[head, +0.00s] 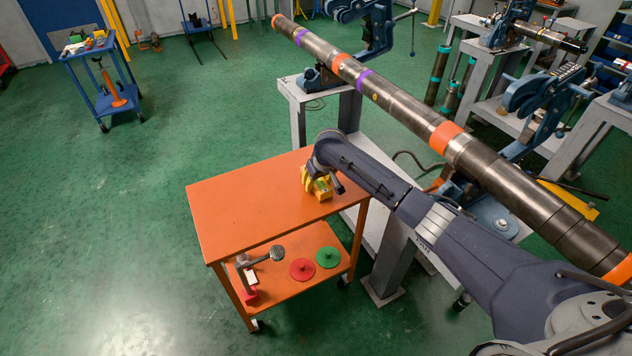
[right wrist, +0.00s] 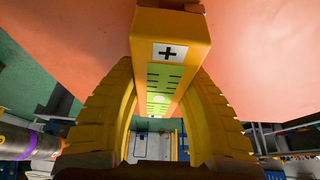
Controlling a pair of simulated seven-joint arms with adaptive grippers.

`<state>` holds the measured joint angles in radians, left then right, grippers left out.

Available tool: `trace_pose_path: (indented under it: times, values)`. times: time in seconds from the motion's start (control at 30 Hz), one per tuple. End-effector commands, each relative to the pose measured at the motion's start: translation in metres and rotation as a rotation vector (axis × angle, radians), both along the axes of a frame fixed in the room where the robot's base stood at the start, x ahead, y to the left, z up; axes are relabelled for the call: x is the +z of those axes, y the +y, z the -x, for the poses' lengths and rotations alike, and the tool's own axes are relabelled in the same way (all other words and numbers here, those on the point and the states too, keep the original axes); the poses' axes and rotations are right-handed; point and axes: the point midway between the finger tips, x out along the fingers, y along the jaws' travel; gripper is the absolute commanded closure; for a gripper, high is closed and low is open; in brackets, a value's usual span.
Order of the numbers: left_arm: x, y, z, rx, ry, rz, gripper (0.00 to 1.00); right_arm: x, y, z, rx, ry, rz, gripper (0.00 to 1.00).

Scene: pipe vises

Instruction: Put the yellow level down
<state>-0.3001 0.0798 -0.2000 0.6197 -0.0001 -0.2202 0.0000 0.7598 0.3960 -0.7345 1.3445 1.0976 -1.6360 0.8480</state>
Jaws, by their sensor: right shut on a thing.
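The yellow level (head: 321,190) is a small yellow block with green marks, at the right part of the orange cart's top (head: 240,210). My right gripper (head: 312,182) is shut on it. In the right wrist view the level (right wrist: 172,50) lies between the two yellow fingers of the gripper (right wrist: 160,105), with a plus-marked label on its near face. The orange surface is close beside the level there; I cannot tell whether they touch. My left gripper is not in view.
A long steel pipe (head: 400,103) with orange and purple bands rests on vise stands right of the cart. The lower shelf holds a red disc (head: 302,269), a green disc (head: 328,257) and a grey-headed tool (head: 277,253). The cart top's left part is clear.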

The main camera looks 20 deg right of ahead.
Motion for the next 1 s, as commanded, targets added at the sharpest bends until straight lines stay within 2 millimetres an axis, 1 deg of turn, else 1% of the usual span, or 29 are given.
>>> trace_pose_path:
  times: [0.17,0.2,0.37,0.6,0.73,0.87,1.0]
  values:
    - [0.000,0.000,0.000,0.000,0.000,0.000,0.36,-0.001,0.000,0.000,-0.001,-0.001,-0.001,1.00]
    - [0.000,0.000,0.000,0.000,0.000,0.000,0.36,-0.003,0.000,0.000,0.000,0.000,-0.001,0.58]
    - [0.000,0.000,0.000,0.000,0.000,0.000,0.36,-0.003,0.000,0.000,0.000,0.000,-0.001,0.40]
    - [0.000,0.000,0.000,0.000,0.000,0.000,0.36,-0.002,0.000,0.000,0.000,0.000,0.000,0.40]
    - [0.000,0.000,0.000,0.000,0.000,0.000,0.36,0.004,-0.001,0.001,-0.001,-0.001,-0.001,0.40]
    - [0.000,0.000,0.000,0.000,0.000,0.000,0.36,0.019,-0.002,0.007,0.000,-0.003,-0.001,0.40]
    - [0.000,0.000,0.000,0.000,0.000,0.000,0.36,0.042,-0.004,0.016,0.002,-0.003,0.000,0.40]
